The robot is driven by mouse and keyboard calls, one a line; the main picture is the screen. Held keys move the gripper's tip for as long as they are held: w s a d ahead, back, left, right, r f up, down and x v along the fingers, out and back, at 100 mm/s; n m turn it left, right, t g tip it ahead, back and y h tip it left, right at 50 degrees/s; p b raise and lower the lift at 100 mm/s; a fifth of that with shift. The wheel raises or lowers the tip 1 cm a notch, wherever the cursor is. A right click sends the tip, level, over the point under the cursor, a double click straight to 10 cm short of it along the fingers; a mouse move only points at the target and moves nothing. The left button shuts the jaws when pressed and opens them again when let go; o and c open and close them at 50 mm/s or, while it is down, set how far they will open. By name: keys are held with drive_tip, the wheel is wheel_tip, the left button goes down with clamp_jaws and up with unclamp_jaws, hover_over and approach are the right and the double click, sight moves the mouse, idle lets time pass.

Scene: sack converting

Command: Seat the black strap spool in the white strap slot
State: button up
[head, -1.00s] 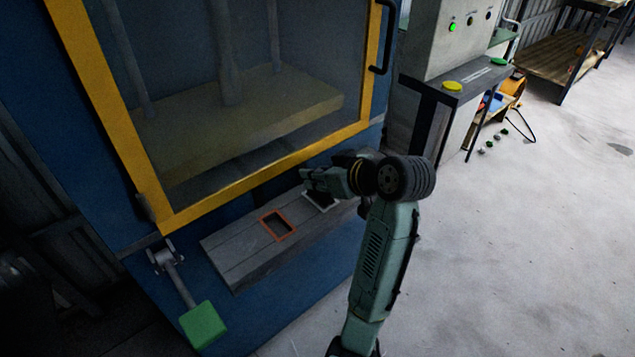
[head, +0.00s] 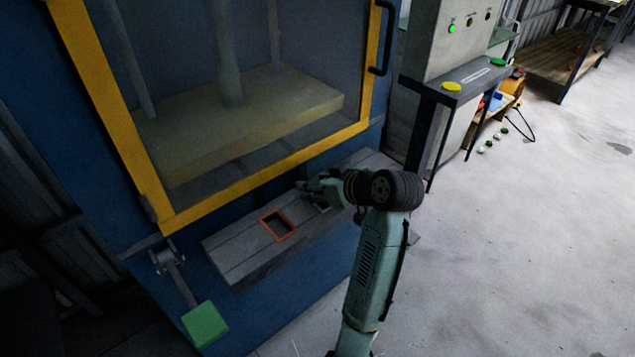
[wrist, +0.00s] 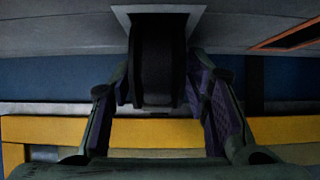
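The black strap spool (wrist: 158,65) is between my fingers in the wrist view. Its far end is at the white-framed strap slot (wrist: 122,14), within the frame's outline; how deep it sits I cannot tell. My gripper (wrist: 160,85) has its purple pads against both sides of the spool. In the head view my gripper (head: 316,192) is low over the right half of the grey shelf (head: 235,262). There it hides the spool and most of the white slot.
An orange-framed slot (head: 277,226) lies left of my gripper on the same shelf. Behind stands a blue press with a yellow-framed window (head: 250,178). A green pedal (head: 205,325) sticks out at lower left. A control cabinet (head: 455,55) stands at right, beside open floor.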

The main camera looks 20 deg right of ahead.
drive_tip(key=shift+r, duration=0.1)
drive_tip(key=v, duration=1.2)
